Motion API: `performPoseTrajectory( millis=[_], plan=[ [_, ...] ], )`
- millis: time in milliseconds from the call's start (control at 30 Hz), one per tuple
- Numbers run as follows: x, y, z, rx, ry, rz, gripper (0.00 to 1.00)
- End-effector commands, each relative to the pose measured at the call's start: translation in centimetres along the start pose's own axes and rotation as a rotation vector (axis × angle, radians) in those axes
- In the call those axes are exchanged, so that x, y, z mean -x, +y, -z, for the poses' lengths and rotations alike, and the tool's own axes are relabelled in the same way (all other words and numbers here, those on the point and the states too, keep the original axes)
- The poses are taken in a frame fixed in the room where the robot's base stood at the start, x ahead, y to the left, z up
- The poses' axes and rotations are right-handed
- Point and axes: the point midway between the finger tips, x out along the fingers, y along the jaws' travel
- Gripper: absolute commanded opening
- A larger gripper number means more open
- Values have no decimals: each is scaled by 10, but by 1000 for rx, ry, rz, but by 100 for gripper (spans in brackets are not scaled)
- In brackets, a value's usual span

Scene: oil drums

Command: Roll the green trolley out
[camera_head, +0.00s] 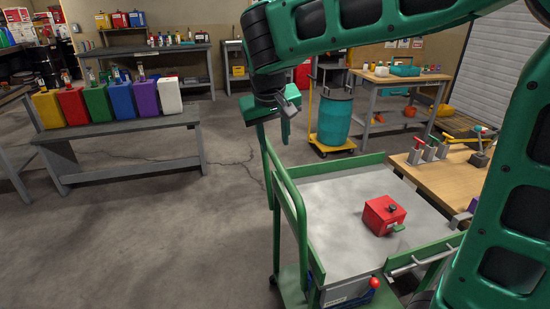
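The green trolley (338,182) stands right of centre, with a grey top deck and green rails. Its green push handle (297,213) rises along its left side. My gripper (274,115) hangs over the far upper end of the handle. Its two green fingers are apart with a gap between them, and nothing shows between them. I cannot tell whether the fingers touch the handle. My arm hides part of the trolley's right side.
A wooden bench (438,184) with small pump-like items stands close on the trolley's right. A teal drum (335,120) on a yellow dolly (331,147) stands behind it. A grey bench (127,126) with coloured cans is at left. The floor (170,235) left of the trolley is clear.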

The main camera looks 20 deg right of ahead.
Motion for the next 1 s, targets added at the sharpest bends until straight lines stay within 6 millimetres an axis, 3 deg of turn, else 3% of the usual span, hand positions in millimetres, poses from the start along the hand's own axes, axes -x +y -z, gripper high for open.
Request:
performPoseTrajectory(
  millis=[200, 400, 600, 867, 900, 1000],
  plan=[
    [-41, 1, -1, 0, -4, -2, 37],
    [-68, 1, 0, -2, -3, -2, 37],
    [-80, 1, 0, -1, -1, 0, 37],
    [-82, 1, 0, -2, -1, 0, 37],
    [-82, 1, 0, -2, -1, 0, 35],
    [-81, 1, 0, -2, -1, 0, 11]
  ],
)
